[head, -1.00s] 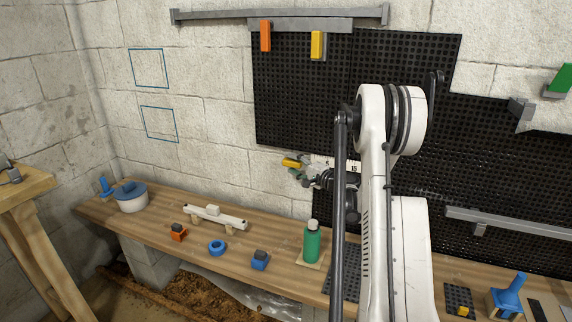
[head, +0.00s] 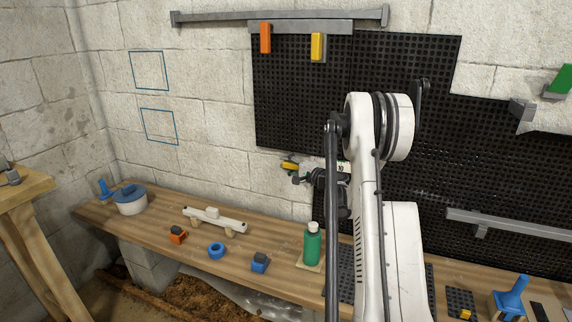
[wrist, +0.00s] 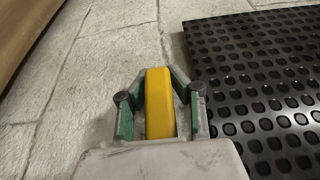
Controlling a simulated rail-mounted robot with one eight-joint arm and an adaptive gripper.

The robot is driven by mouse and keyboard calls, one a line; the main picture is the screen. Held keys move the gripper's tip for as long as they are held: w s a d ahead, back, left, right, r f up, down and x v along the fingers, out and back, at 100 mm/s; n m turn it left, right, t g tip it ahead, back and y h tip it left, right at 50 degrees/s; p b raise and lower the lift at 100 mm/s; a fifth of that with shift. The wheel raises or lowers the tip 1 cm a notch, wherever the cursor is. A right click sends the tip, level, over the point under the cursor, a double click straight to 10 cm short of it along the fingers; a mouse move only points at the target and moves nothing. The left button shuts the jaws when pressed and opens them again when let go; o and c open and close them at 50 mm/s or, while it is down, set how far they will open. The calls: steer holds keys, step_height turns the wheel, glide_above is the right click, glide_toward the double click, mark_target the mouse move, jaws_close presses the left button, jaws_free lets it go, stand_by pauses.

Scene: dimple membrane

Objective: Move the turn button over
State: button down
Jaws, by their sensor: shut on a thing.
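My gripper (wrist: 150,110) is shut on a yellow block (wrist: 159,102), with a green pad on either side. In the head view the yellow block (head: 289,165) and gripper (head: 299,176) are in front of the pale wall by the lower left edge of the black dimpled panel (head: 300,110). I cannot tell whether the block touches the wall. Another yellow piece (head: 317,46) and an orange piece (head: 265,38) hang from a grey rail (head: 295,25) at the top of the panel. I cannot tell which piece is the turn button.
Two blue square outlines, upper (head: 149,70) and lower (head: 159,127), mark the bare wall at left. Below, the wooden bench (head: 280,235) holds a green bottle (head: 312,246), a white bar (head: 215,220), a blue ring (head: 217,251) and a blue-lidded pot (head: 131,200).

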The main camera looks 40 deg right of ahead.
steer(key=shift+r+g, duration=0.1)
steer(key=shift+g, duration=0.2)
steer(key=n+g+p, duration=0.1)
steer(key=g+p, duration=0.1)
steer(key=shift+h+p, duration=0.3)
steer(key=g+h+p, duration=0.1)
steer(key=g, duration=0.1)
steer(key=n+g+p, duration=0.1)
steer(key=g+p, duration=0.1)
steer(key=g, duration=0.1)
steer(key=shift+n+h, duration=0.3)
steer(key=shift+h, duration=0.1)
steer(key=g, duration=0.1)
steer(key=g+h+p, duration=0.1)
steer(key=n+g, duration=0.1)
steer(key=g, duration=0.1)
steer(key=shift+s+f+h+p, duration=0.1)
steer(key=shift+f+h+p, duration=0.2)
steer(key=shift+p, duration=0.05)
steer(key=shift+s+d+f+n+g+h+p, duration=0.1)
steer(key=shift+n+g+h+p, duration=0.1)
steer(key=shift+g+h, duration=0.45)
steer(key=shift+s+d+f+n+g+h+p, duration=0.1)
steer(key=shift+n+g+h, duration=0.15)
steer(key=shift+g, duration=0.8)
steer(key=c, duration=1.5)
jaws_free()
